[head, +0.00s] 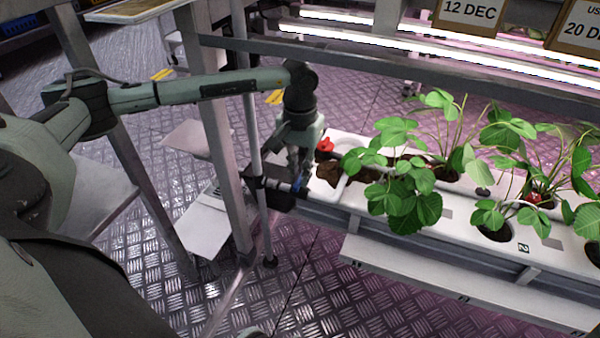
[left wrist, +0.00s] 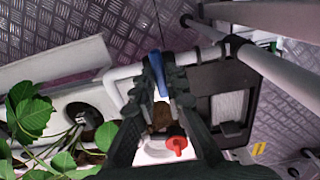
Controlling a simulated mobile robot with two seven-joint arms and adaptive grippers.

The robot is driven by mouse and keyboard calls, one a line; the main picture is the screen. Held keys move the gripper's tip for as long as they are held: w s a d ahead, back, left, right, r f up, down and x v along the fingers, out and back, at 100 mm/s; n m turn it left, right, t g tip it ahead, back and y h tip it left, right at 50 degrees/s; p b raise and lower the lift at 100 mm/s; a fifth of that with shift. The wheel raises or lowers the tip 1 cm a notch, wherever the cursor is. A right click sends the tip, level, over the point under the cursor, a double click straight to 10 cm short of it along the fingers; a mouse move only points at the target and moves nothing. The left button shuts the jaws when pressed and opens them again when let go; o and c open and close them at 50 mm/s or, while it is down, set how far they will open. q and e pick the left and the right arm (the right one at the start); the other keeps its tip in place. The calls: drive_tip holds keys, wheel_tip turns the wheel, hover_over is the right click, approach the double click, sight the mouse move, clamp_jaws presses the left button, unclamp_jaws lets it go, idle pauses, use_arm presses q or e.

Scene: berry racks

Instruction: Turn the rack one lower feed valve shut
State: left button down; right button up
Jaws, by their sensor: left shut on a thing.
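My left gripper (head: 299,178) reaches down to the left end of the white planting trough (head: 510,262). In the left wrist view its fingers (left wrist: 161,84) are closed about a blue valve handle (left wrist: 157,64), which shows between the fingertips. The handle sits by a white pipe (left wrist: 125,71) and a dark box. In the head view only a bit of the blue handle (head: 299,186) shows by the fingertips; the valve body is mostly hidden. My right gripper is in neither view.
Strawberry plants (head: 410,195) fill the trough to the right. A metal rack post (head: 228,145) and thin pole stand just left of the gripper.

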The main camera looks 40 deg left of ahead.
sight(300, 179)
use_arm(q)
drive_tip(key=c, duration=1.6)
unclamp_jaws()
drive_tip(key=shift+o, duration=0.2)
wheel_tip(300, 179, up, 8)
drive_tip(key=shift+f, duration=0.2)
